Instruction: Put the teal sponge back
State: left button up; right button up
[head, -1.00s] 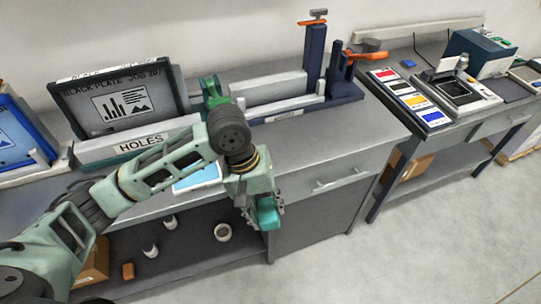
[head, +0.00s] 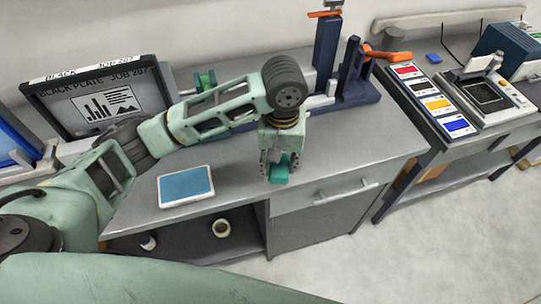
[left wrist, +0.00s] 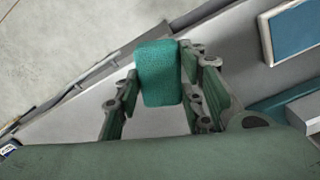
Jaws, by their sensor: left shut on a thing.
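The teal sponge (head: 281,170) is in my left gripper (head: 280,162), above the front part of the grey bench top in the head view. In the left wrist view the sponge (left wrist: 158,73) sits between the fingers of my left gripper (left wrist: 160,85), with the grey bench and its front edge beneath. I cannot tell whether the sponge touches the bench top. A white tray with a blue surface (head: 186,186) lies on the bench to the left of the gripper, and its corner also shows in the left wrist view (left wrist: 292,30). My right gripper is not in view.
A black plate (head: 100,100) stands upright at the back left. A dark blue punch-like fixture with an orange lever (head: 386,50) stands at the back. The bench top (head: 370,140) right of the gripper is clear. A second bench holds a colour card (head: 432,97).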

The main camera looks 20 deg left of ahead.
pick_arm(q)
jog(key=w+a+f, duration=0.1)
jog(key=w+a, duration=0.1)
jog(key=w+a+f+p, duration=0.1)
jog(key=w+f, duration=0.1)
jog(key=shift+a, duration=0.35)
jog(key=shift+w+a+f+p, duration=0.15)
jog(key=shift+w+a+f, duration=0.1)
jog(key=shift+w+f, duration=0.2)
jog(key=shift+w+a+f+p, duration=0.15)
jog(key=shift+w+a+f, duration=0.05)
jog(key=shift+w+f, duration=0.25)
notch_tip(320, 180, down, 3)
jog(key=shift+s+f+p, duration=0.1)
jog(key=shift+s+p, duration=0.05)
jog(key=shift+p, duration=0.4)
jog(key=shift+f, duration=0.1)
jog(key=o, duration=0.8)
jog(key=shift+c, duration=0.2)
jog(key=shift+o, duration=1.2)
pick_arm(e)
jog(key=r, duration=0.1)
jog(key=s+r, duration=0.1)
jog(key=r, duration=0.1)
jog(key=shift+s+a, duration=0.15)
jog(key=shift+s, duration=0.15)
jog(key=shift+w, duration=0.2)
